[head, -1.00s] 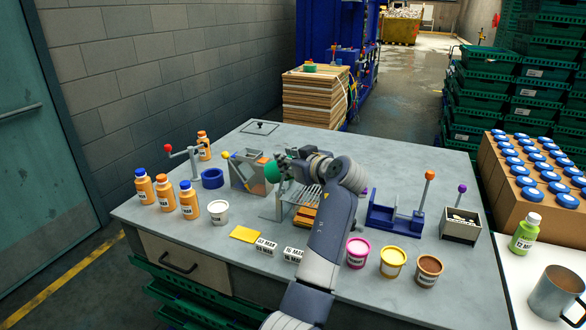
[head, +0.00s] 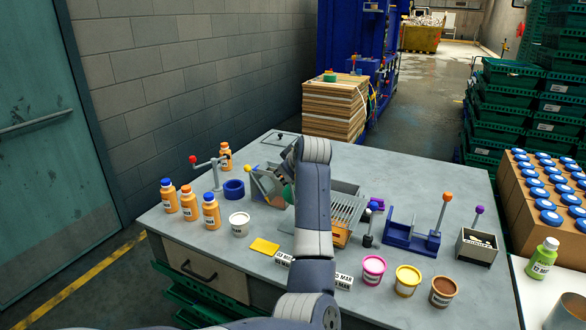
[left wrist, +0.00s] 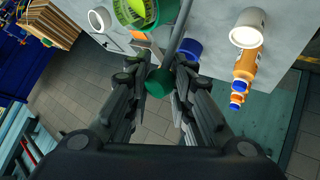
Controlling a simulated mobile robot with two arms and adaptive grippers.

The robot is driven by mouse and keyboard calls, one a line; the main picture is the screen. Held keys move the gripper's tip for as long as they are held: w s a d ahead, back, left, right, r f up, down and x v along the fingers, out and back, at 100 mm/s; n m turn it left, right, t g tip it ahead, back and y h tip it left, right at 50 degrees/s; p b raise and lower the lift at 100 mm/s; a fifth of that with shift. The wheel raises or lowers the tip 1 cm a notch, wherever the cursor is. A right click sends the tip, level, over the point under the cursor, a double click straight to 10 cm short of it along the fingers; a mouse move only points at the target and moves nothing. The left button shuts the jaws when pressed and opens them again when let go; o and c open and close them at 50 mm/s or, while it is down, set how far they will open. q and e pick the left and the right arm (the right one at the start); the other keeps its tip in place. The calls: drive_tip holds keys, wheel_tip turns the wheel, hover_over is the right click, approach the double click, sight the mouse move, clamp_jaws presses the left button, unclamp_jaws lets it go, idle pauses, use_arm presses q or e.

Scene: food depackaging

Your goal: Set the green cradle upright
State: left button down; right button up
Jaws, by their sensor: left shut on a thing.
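My left gripper (left wrist: 160,72) is shut on a dark green rounded knob (left wrist: 157,84) in the left wrist view. In the head view my arm hides most of the gripper, and a bit of the green knob (head: 289,194) shows just left of the arm. A green round holder (left wrist: 122,12) with a lime-coloured inside shows at the top of the left wrist view, beside a grey rod. I cannot tell whether it is joined to the knob or how it is tilted. My right gripper is not in view.
A grey slanted box (head: 262,184) stands left of my arm and a slatted grey rack (head: 346,208) to its right. Orange bottles (head: 190,202) and a white tub (head: 239,224) are at left. A blue cradle (head: 408,236) and open coloured tubs are at right.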

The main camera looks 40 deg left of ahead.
use_arm(q)
drive_tip(key=s+a+f+n+h+p, duration=0.1)
drive_tip(key=a+f+n+h+p, duration=0.1)
drive_tip(key=a+h+p, duration=0.3)
drive_tip(key=shift+s+a+f+t+h+p, duration=0.2)
drive_tip(key=shift+a+f+t+h+p, duration=0.15)
drive_tip(key=shift+f, duration=0.45)
idle(0.4)
drive_tip(key=shift+a, duration=0.1)
drive_tip(key=c, duration=1.4)
unclamp_jaws()
drive_tip(key=shift+f, duration=0.1)
drive_tip(key=shift+a, duration=0.1)
drive_tip(key=v, duration=1.2)
